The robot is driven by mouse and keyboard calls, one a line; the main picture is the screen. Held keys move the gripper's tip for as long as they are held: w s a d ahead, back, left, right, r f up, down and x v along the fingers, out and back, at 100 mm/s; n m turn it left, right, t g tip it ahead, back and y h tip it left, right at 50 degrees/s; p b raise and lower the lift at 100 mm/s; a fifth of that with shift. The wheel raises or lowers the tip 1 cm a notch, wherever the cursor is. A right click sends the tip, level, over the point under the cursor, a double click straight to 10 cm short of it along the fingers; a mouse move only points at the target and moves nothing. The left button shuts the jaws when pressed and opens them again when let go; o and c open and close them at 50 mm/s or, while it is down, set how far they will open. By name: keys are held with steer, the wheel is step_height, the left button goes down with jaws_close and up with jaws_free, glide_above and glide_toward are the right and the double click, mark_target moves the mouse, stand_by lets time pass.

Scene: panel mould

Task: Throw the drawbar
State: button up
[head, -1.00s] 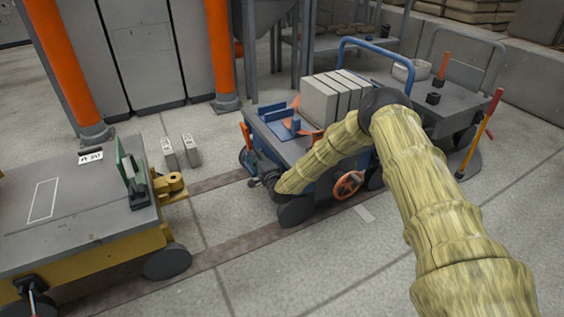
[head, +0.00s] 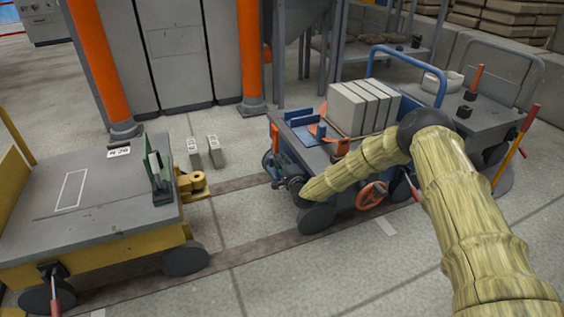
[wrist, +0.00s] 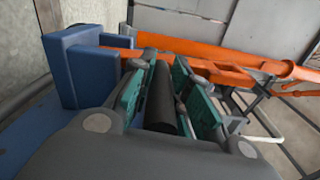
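The blue cart (head: 338,190) stands right of centre in the head view, its near end facing the yellow cart (head: 100,243). My gripper (head: 292,187) is at that near end, low in front of the cart, and its fingers are mostly hidden there. In the wrist view, my gripper (wrist: 167,95) has its teal pads drawn in along both sides of a dark round grip. The grip lies crosswise to the orange drawbar (wrist: 225,72), which runs to the right behind the fingertips. Where grip and bar join is hidden.
Grey blocks (head: 358,108) sit on the blue cart. The yellow cart's coupling (head: 193,184) faces it across a gap of clear floor. Two small grey blocks (head: 203,152) stand on the floor behind. Orange posts (head: 100,65) and another cart (head: 487,105) stand beyond.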

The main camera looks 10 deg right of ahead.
steer(key=shift+o, duration=0.5)
steer(key=v, duration=1.2)
